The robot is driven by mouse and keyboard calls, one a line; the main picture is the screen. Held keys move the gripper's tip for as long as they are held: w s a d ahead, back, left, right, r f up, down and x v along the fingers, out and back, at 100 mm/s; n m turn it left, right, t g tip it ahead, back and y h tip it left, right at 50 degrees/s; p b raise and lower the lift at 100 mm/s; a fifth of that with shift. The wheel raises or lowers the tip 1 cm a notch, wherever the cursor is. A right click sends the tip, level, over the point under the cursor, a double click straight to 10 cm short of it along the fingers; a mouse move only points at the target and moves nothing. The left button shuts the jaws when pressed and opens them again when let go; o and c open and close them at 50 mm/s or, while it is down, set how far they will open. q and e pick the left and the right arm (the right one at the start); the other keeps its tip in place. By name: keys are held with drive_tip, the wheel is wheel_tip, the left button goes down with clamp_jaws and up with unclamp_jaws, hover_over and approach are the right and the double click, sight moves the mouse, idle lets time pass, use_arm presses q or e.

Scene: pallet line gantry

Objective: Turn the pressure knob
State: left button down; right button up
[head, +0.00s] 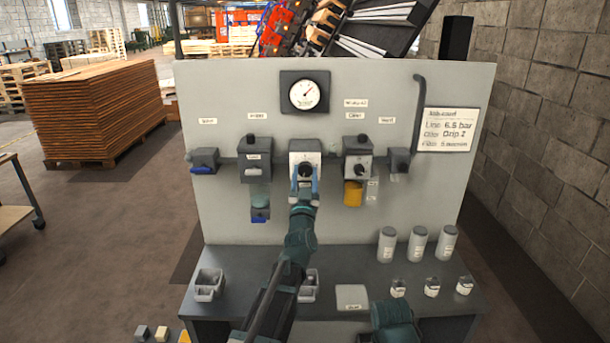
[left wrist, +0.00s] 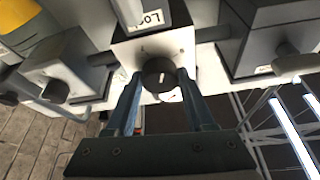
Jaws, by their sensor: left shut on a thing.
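The pressure knob is a round black knob with a white mark (left wrist: 160,77), on the white face of the middle regulator block (head: 305,148) on the grey panel. My left gripper (head: 304,185) reaches up to it from below. In the left wrist view its two blue-grey fingers (left wrist: 160,95) stand on either side of the knob and are shut on it. The round pressure gauge (head: 304,94) sits on the panel straight above, its needle pointing up and right. My right gripper is out of view; a dark green part of my body shows at the bottom.
Other units flank the regulator: a grey block with a blue handle (head: 203,162), a filter (head: 258,160) and a lubricator with a yellow bowl (head: 353,194). A sign (head: 449,130) reads about 6.5 bar. Grey canisters (head: 417,245), small jars (head: 432,287) and trays (head: 208,285) stand on the bench.

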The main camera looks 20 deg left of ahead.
use_arm(q)
drive_tip(key=shift+n, duration=0.6)
drive_tip(key=n+y, duration=0.2)
drive_tip(key=n, duration=0.2)
drive_tip(key=shift+d+g+y, duration=0.1)
drive_tip(key=shift+g+y, duration=0.2)
drive_tip(key=shift+g, duration=0.1)
drive_tip(key=shift+r+n+g+y+p, duration=0.1)
drive_tip(key=shift+n+g+y+p, duration=0.35)
drive_tip(key=shift+n, duration=1.1)
drive_tip(key=shift+n+g+y+p, duration=0.15)
drive_tip(key=shift+n+g+y, duration=0.3)
drive_tip(key=shift+n+y, duration=0.75)
drive_tip(key=shift+n+h, duration=0.35)
drive_tip(key=shift+n, duration=0.2)
drive_tip(key=shift+c, duration=1.3)
unclamp_jaws()
drive_tip(key=shift+d, duration=0.1)
